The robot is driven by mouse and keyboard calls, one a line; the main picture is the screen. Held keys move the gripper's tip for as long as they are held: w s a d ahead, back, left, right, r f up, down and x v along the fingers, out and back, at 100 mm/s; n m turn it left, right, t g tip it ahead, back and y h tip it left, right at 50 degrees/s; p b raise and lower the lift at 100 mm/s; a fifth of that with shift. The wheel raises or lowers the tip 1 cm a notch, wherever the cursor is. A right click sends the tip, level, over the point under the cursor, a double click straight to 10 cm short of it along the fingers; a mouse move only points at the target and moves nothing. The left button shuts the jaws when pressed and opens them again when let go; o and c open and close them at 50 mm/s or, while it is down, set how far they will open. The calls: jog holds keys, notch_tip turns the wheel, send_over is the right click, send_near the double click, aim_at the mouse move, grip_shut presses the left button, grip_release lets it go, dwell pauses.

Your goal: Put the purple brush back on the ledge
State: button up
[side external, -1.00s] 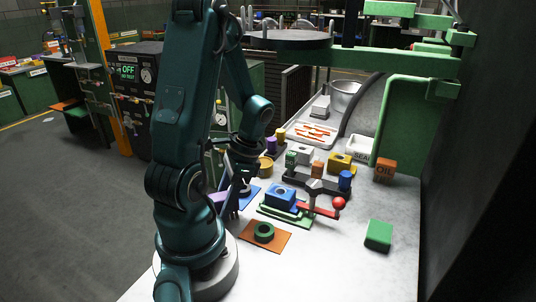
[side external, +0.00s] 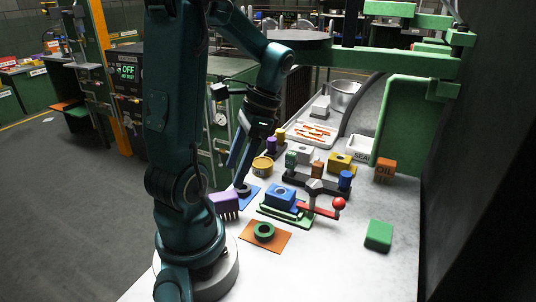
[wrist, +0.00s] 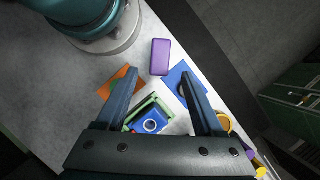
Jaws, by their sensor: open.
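The purple brush (side external: 224,203) stands with its bristles down at the left edge of the pale bench, beside my arm's base. In the wrist view its purple back (wrist: 160,57) faces up, near the bench edge. My gripper (side external: 243,172) is raised and open, its fingers pointing down. The wrist view shows the fingers (wrist: 159,88) spread apart with nothing between them, and the brush beyond their tips. No separate ledge can be told apart from the bench edge.
A blue mat (wrist: 176,78) with a dark ring lies next to the brush. A blue block on a green base (side external: 280,197), an orange mat with a green ring (side external: 265,236) and a yellow tin (side external: 262,166) are close by. The bench front is mostly clear.

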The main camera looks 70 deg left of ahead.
jog(key=w+d+r+t, duration=0.2)
jog(key=d+t, duration=0.3)
jog(key=d, duration=0.2)
jog(key=w+d+r+t, duration=0.3)
jog(key=d+t, duration=0.2)
jog(key=d, duration=0.3)
jog(key=shift+d+r, duration=0.15)
jog(key=shift+d, duration=0.1)
